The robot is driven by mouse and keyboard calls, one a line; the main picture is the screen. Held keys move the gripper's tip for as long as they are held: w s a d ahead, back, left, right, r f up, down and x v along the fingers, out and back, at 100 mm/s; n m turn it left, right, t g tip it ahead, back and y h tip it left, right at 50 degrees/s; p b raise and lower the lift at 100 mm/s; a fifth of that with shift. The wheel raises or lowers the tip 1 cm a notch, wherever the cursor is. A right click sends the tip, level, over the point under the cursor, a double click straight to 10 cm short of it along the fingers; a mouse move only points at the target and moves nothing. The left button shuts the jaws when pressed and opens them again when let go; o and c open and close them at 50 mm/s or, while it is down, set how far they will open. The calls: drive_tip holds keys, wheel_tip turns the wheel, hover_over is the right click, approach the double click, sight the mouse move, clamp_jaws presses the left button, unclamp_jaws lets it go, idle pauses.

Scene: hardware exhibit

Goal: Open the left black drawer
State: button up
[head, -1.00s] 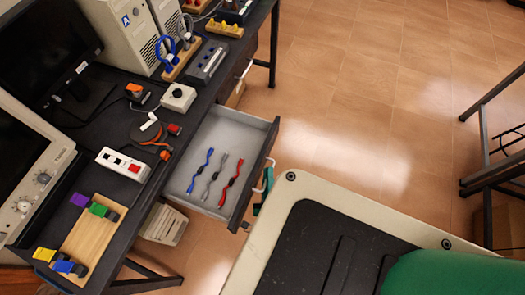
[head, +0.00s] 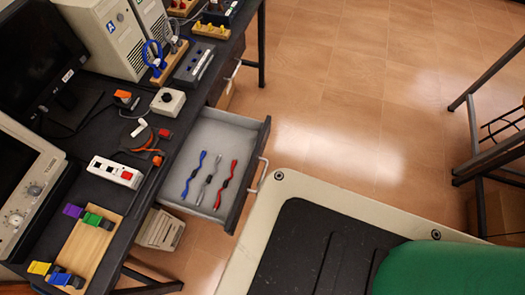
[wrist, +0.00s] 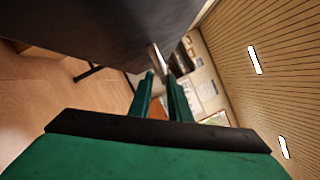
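The left black drawer (head: 236,190) stands pulled out from the desk in the head view. Its pale grey inside shows, holding blue, grey and red cables (head: 208,180). Its metal handle (head: 259,175) is on the dark front, with nothing around it in that view. In the wrist view, the dark drawer front (wrist: 100,30) fills the top, and the handle (wrist: 158,58) shows just beyond my fingertips. My gripper (wrist: 161,78) has two green fingers with a gap between them, apart from the handle. The head view does not show the fingers.
The black desk (head: 130,215) carries a red-and-white power strip (head: 115,172), a wooden block with coloured clips (head: 85,250) and computer towers (head: 105,35). A white crate (head: 160,230) is under it. Tiled floor (head: 340,100) is free to the right.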

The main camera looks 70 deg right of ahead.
drive_tip(key=v, duration=0.5)
drive_tip(key=shift+s+a+f, duration=0.1)
drive_tip(key=shift+s+a, duration=0.05)
drive_tip(key=shift+a, duration=0.1)
idle(0.4)
